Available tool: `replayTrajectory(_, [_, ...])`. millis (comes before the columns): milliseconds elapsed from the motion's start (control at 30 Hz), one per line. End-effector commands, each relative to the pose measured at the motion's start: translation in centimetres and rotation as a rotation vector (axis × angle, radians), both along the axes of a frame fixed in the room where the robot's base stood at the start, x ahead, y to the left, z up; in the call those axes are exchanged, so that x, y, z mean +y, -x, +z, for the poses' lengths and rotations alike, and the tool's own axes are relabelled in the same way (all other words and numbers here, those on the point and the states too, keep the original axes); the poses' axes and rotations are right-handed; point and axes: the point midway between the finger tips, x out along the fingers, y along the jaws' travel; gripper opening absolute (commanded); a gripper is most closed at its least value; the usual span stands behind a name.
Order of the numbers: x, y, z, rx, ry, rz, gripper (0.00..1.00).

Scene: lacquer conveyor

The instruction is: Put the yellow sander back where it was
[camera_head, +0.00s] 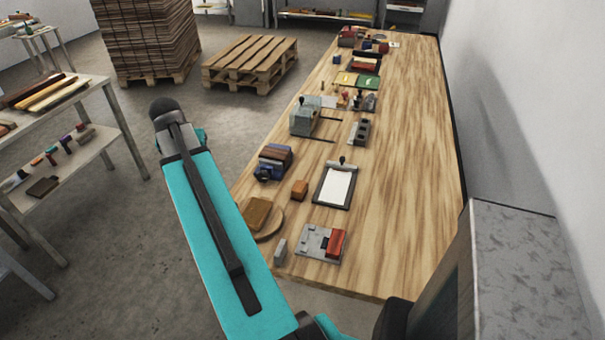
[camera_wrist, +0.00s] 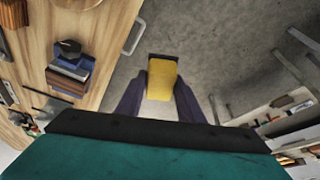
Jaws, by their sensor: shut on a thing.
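The yellow sander (camera_wrist: 161,72) is between the fingers of my gripper (camera_wrist: 162,87) in the wrist view. The gripper is shut on it and holds it over the grey floor, off to the side of the wooden bench (camera_wrist: 113,30). The sander's lower part is partly hidden between the fingers. The head view shows the bench (camera_head: 405,170) at the centre and right, but the sander and gripper fingers cannot be made out there.
A blue vise (camera_head: 274,162) stands at the bench's left edge. A clipboard (camera_head: 336,185), an orange block (camera_head: 299,190) and a grey-and-red fixture (camera_head: 321,243) lie nearby. The bench's right strip is clear. Shelves (camera_head: 75,150) stand left; pallets (camera_head: 250,63) sit behind.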

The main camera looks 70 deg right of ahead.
Motion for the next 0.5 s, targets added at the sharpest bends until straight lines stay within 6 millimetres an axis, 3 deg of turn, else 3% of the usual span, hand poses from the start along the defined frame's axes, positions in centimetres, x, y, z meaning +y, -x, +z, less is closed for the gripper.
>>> replayTrajectory(100, [-3.7,2.6,0.0,0.001,0.002,-0.099,0.13])
replayTrajectory(500, [-13.6,12.7,-0.4,-0.001,0.01,-0.414,0.13])
